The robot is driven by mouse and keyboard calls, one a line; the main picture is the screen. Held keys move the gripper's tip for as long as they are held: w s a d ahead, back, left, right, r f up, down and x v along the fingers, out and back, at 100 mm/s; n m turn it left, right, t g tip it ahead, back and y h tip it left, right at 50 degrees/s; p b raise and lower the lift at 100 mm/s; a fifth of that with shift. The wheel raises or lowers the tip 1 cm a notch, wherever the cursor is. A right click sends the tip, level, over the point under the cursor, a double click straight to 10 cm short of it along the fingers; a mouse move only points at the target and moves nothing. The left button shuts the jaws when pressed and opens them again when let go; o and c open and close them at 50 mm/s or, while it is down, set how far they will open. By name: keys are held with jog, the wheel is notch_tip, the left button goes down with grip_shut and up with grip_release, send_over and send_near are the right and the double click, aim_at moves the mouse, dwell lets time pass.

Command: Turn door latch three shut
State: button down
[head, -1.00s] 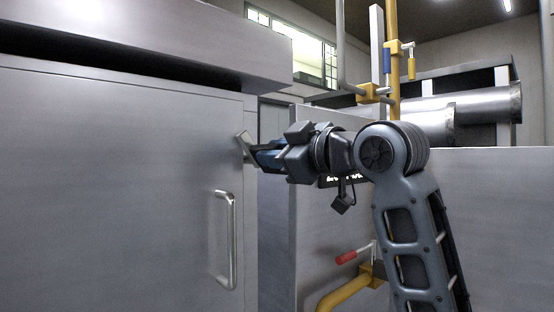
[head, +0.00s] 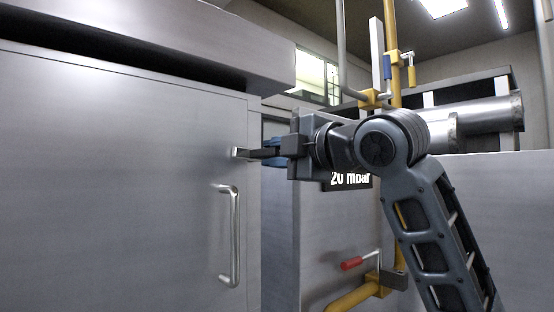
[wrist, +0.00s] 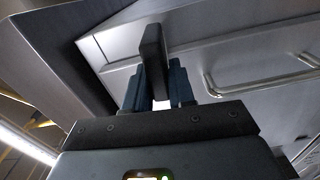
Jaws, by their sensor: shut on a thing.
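A small metal latch (head: 237,153) sits at the right edge of the large grey door (head: 120,180), above the door's handle. It now lies about level. My gripper (head: 262,153) reaches in from the right and is shut on the latch at the door edge. In the wrist view, my gripper's blue fingers (wrist: 155,85) stand close together beside a dark upright piece; I cannot tell there exactly where finger ends and latch begins. The fingers hide part of the latch. No number shows on it.
A long vertical metal handle (head: 230,235) stands out from the door below my gripper. A grey cabinet with a "20 mbar" display (head: 350,180) is behind my arm. A red-handled valve on a yellow pipe (head: 352,263) is below it.

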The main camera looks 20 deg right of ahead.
jog(key=shift+f+n, duration=0.2)
jog(key=shift+n, duration=0.4)
jog(key=c, duration=1)
grip_release()
jog(key=shift+c, duration=0.2)
jog(key=shift+r, duration=0.1)
jog(key=b+v, duration=0.1)
jog(key=v, duration=0.6)
jog(key=shift+s, duration=0.35)
